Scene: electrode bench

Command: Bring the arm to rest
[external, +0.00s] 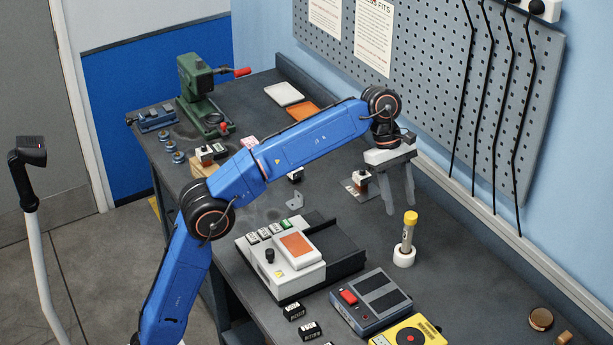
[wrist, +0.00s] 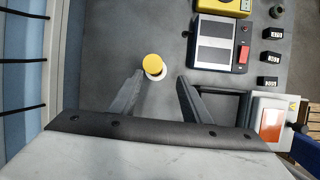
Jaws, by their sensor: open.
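My gripper (external: 400,198) hangs from the raised blue arm over the right part of the dark bench (external: 455,275), with its fingers pointing down. The fingers are spread apart and nothing is between them. In the wrist view, my gripper (wrist: 160,76) shows both grey fingers apart. A tube with a yellow cap (external: 410,218) stands upright in a white round holder (external: 404,257), apart from the fingers in the external view. Its cap (wrist: 153,62) appears near the fingertips in the wrist view.
A grey device with a red button (external: 370,301), a yellow device (external: 410,333) and a white unit with an orange panel (external: 280,275) stand on the bench. A green press (external: 200,95) is at the far end. A pegboard with hanging black cables (external: 430,80) lines the wall behind.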

